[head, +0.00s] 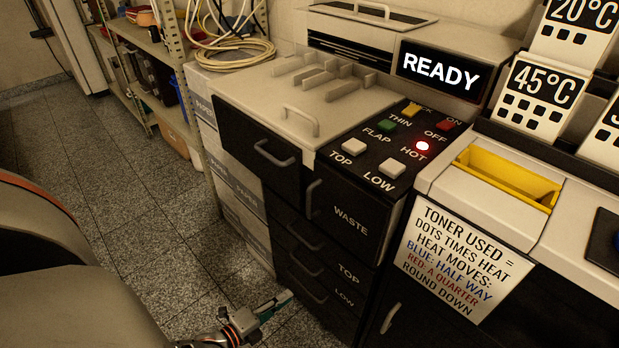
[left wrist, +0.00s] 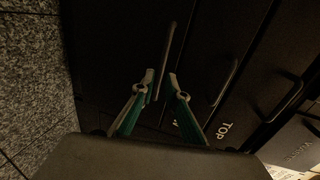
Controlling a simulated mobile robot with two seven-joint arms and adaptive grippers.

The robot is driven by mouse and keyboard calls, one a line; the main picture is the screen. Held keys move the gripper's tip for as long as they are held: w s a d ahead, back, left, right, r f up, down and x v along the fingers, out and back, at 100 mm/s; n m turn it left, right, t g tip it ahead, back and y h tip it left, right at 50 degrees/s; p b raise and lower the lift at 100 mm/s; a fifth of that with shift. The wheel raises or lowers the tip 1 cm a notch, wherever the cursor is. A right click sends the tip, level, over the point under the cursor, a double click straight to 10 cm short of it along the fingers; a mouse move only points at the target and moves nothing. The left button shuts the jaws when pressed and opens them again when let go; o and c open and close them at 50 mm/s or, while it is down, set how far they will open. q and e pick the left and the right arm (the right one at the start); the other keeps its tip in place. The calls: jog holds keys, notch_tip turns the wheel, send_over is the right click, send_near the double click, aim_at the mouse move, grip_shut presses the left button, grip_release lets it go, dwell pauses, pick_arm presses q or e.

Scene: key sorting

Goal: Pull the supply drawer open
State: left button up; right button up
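No drawer front carries a readable "supply" label. The black cabinet front has stacked drawers: one beside TOP (head: 348,273) and one beside LOW (head: 344,297), each with a bar handle. The lowest handle (head: 308,290) belongs to the LOW drawer. All the drawers look closed. My left gripper (head: 284,298) is low at the cabinet, by that lowest handle. In the left wrist view its two green-sided fingers (left wrist: 161,78) are apart, with the handle bar (left wrist: 167,55) running between their tips. Contact cannot be told. My right gripper is not in view.
Above are a drawer with a wide handle (head: 274,155) and a WASTE panel (head: 350,222). Stacked paper boxes (head: 236,190) stand left of the cabinet. A shelf (head: 150,45) stands farther back. The speckled floor (head: 130,225) left of the cabinet is clear.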

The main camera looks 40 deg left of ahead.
aim_at(302, 285)
pick_arm(q)
jog(key=shift+r+b+x, duration=0.2)
jog(key=shift+b+x, duration=0.7)
jog(key=shift+x, duration=3)
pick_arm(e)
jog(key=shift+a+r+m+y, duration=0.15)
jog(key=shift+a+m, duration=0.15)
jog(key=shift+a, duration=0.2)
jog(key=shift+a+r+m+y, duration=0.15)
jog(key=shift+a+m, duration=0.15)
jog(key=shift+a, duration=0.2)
pick_arm(q)
grip_shut()
